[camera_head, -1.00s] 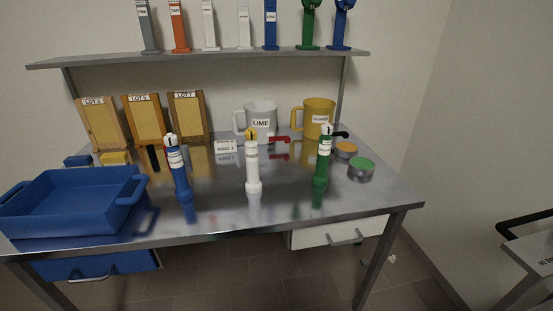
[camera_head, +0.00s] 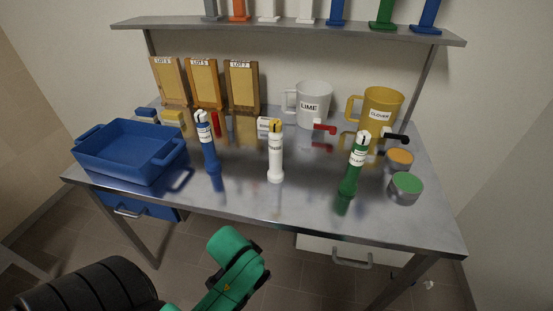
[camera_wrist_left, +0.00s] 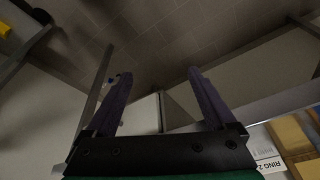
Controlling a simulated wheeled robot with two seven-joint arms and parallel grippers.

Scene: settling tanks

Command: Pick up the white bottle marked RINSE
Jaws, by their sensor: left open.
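The white bottle (camera_head: 275,158) stands upright near the front middle of the steel bench, with a yellow and black top and a label too small to read surely. A blue bottle (camera_head: 208,145) stands to its left and a green bottle (camera_head: 354,168) to its right. My left gripper shows in the left wrist view (camera_wrist_left: 160,73), its two dark purple fingers apart with nothing between them. No bottle shows in that view. In the head view part of my arm is below the bench's front edge, clear of the bottles. My right gripper is not in view.
A blue tray (camera_head: 128,170) sits on the bench at left. A white LIME jug (camera_head: 313,108) and a yellow jug (camera_head: 384,106) stand behind. Round tins with green (camera_head: 407,183) and orange (camera_head: 400,156) tops are at right. A shelf (camera_head: 290,31) spans above.

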